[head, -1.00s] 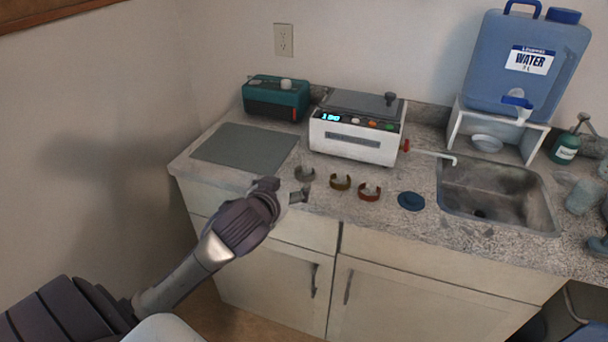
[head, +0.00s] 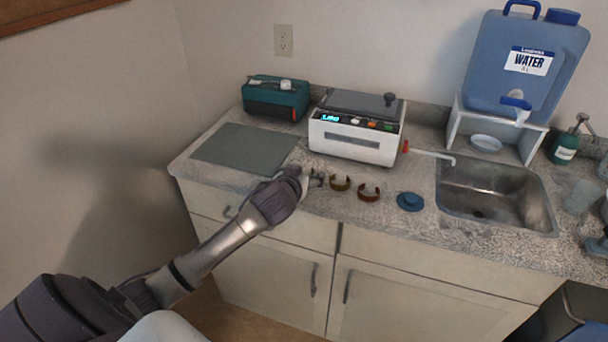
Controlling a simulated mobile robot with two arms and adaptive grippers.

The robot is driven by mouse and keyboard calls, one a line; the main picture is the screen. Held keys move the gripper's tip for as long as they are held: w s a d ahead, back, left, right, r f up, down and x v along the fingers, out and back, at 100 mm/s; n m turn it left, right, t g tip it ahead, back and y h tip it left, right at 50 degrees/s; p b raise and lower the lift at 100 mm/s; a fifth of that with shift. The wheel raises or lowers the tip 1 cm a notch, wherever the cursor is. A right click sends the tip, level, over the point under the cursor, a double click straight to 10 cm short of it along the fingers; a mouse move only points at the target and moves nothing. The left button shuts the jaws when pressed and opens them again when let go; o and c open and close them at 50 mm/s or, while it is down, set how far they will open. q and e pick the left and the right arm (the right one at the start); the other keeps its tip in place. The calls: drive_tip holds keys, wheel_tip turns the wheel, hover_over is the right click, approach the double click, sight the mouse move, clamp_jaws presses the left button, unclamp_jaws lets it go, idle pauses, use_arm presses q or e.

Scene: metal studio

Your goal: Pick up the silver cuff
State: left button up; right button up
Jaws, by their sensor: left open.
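My left gripper (head: 314,179) is over the countertop, left of the bronze cuff, at the spot where the silver cuff stood. It is open. The silver cuff is mostly or wholly hidden behind the gripper, and I cannot tell whether it lies between the fingers. A bronze-yellow cuff (head: 340,183) stands just right of the gripper, and a red-brown cuff (head: 369,192) stands further right. My right gripper is not in view.
A grey mat (head: 240,148) lies at the left of the counter. A white machine with a display (head: 352,145) stands behind the cuffs, with a teal box (head: 275,97) to its left. A blue round item (head: 410,201) and the sink (head: 500,195) are to the right.

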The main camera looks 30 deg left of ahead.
use_arm(q)
drive_tip(key=c, duration=1.2)
drive_tip(key=shift+r, duration=0.1)
